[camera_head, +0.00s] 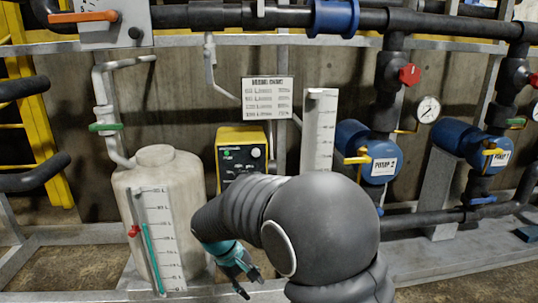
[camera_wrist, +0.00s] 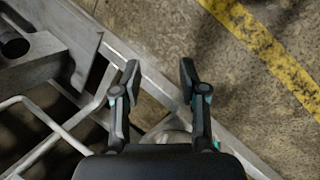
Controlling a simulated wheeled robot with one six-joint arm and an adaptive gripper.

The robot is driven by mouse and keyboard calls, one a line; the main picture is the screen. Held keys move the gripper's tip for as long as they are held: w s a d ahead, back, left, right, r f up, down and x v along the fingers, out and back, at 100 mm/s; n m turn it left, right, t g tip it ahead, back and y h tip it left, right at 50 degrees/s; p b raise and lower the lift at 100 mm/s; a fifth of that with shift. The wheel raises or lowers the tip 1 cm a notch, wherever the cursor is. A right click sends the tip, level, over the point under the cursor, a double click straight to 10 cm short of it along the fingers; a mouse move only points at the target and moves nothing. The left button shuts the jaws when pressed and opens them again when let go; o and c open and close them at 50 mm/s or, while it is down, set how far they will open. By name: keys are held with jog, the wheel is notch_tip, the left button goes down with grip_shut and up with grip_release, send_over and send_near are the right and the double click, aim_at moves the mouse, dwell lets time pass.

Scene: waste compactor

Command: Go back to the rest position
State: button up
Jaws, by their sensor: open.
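My gripper (camera_head: 240,277) hangs at the end of my dark grey arm in the head view, in front of the frame and just right of the white tank's lower part. Its fingers point downward. In the wrist view my gripper (camera_wrist: 159,82) is open, with its two fingers apart and nothing between them. Below it show a grey metal rail and the concrete floor. My arm covers the middle of the head view and hides what lies behind it.
A white tank (camera_head: 182,185) with a level gauge (camera_head: 160,240) stands left. A yellow control box (camera_head: 241,150) and blue pumps (camera_head: 380,160) line the wall. A grey metal rail (camera_head: 455,262) runs low across the front. A yellow floor line (camera_wrist: 265,45) crosses open concrete.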

jog(key=s+d+r+m+t+y+p, duration=0.4)
jog(key=s+d+r+m+p, duration=0.2)
jog(key=s+d+r, duration=1.4)
notch_tip(320, 180, up, 2)
jog(key=s+m, duration=0.2)
jog(key=shift+d+r+m+t+p, duration=0.15)
jog(key=shift+d+m+t+p, duration=0.15)
jog(key=shift+d+t, duration=0.1)
